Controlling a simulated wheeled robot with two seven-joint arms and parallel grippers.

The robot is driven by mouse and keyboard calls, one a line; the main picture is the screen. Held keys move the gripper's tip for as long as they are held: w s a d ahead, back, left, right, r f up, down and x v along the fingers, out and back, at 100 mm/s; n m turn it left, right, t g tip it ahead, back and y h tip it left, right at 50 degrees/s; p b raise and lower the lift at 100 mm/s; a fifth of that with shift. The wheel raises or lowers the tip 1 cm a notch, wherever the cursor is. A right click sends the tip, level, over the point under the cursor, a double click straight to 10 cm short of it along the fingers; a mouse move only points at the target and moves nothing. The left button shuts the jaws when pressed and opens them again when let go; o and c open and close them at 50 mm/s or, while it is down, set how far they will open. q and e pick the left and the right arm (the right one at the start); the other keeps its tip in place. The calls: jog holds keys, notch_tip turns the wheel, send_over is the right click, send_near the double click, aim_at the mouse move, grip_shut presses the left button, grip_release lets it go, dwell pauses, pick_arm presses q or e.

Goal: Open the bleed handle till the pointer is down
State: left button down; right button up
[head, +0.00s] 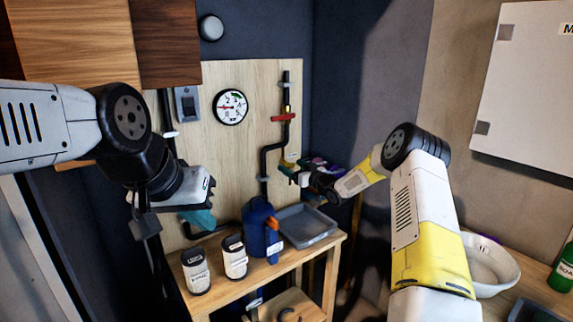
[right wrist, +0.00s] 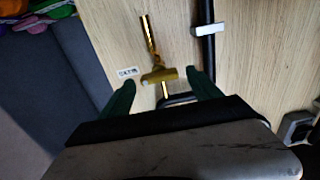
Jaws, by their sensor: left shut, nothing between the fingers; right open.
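The round gauge (head: 231,106) hangs on the wooden board; its pointer is small and seems to point left. The brass bleed handle (right wrist: 160,76) sits on a brass pipe beside a small label in the right wrist view. In the head view, the brass fitting (head: 288,167) is low on the board's right side. My right gripper (right wrist: 162,92) is open, with one dark green finger on each side of the handle; I cannot tell whether they touch it. It also shows in the head view (head: 298,176). My left gripper (head: 198,219) is shut and empty, left of the blue jug.
A red handle (head: 283,117) sits higher on the black pipe. Below the board, a bench holds two jars (head: 234,257), a blue jug (head: 257,229) and a grey tray (head: 306,239). A white basin (head: 490,278) stands at right.

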aim_at(288, 164)
jog(key=x, duration=0.5)
jog(key=c, duration=1.4)
